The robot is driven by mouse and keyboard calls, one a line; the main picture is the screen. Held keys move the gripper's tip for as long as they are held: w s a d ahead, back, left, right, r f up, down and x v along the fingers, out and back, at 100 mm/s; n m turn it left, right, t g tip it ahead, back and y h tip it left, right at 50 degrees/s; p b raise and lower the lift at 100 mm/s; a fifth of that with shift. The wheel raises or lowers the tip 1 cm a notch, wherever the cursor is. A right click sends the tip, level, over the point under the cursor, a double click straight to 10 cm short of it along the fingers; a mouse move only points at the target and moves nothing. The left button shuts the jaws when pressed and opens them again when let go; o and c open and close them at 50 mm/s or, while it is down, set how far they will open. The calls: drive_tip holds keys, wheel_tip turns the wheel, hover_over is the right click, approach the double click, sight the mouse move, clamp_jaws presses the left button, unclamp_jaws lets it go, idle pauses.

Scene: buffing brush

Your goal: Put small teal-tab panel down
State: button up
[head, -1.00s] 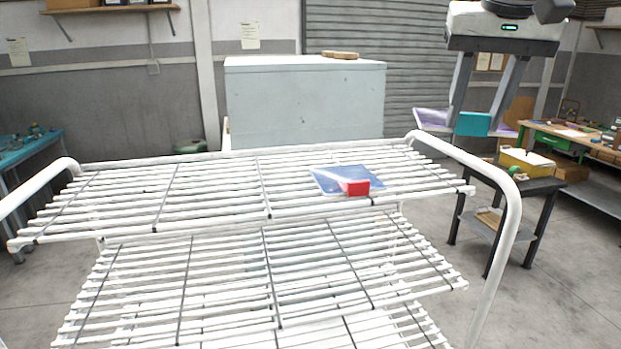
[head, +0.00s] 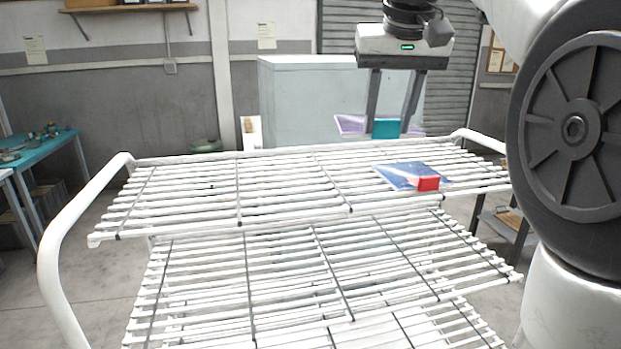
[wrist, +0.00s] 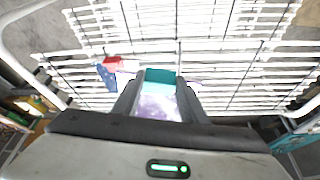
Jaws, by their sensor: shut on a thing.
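The small panel (head: 351,124) is a thin purple-white sheet with a teal tab (head: 386,128). My gripper (head: 389,132) is shut on it and holds it above the far edge of the rack's top shelf (head: 190,192). In the wrist view the teal tab (wrist: 160,76) and the purple sheet (wrist: 158,104) show between my fingers, over the white rack bars. A gap between panel and shelf seems to remain, but its height is hard to tell.
A blue-and-white panel with a red tab (head: 428,184) lies on the right part of the top shelf. It also shows in the wrist view (wrist: 110,72). The shelf's left and middle are bare. Raised white rails (head: 60,225) bound the sides. A grey cabinet (head: 300,100) stands behind.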

drive_tip(key=w+a+f+n, duration=0.1)
drive_tip(key=w+a+f, duration=0.1)
drive_tip(key=a, duration=0.4)
drive_tip(key=w+a+f+n, duration=0.1)
drive_tip(key=w+a+f, duration=0.2)
drive_tip(key=a, duration=0.3)
drive_tip(key=shift+n+y, duration=0.3)
drive_tip(key=shift+y, duration=0.2)
drive_tip(key=f, duration=0.1)
drive_tip(key=f+b, duration=0.1)
drive_tip(key=f, duration=0.1)
drive_tip(key=a+f+b, duration=0.1)
drive_tip(key=f, duration=0.1)
drive_tip(key=shift+s+f, duration=0.2)
drive_tip(key=shift+f+b, duration=0.65)
drive_tip(key=shift+f, duration=1.65)
drive_tip(key=shift+f, duration=0.1)
drive_tip(key=o, duration=1.1)
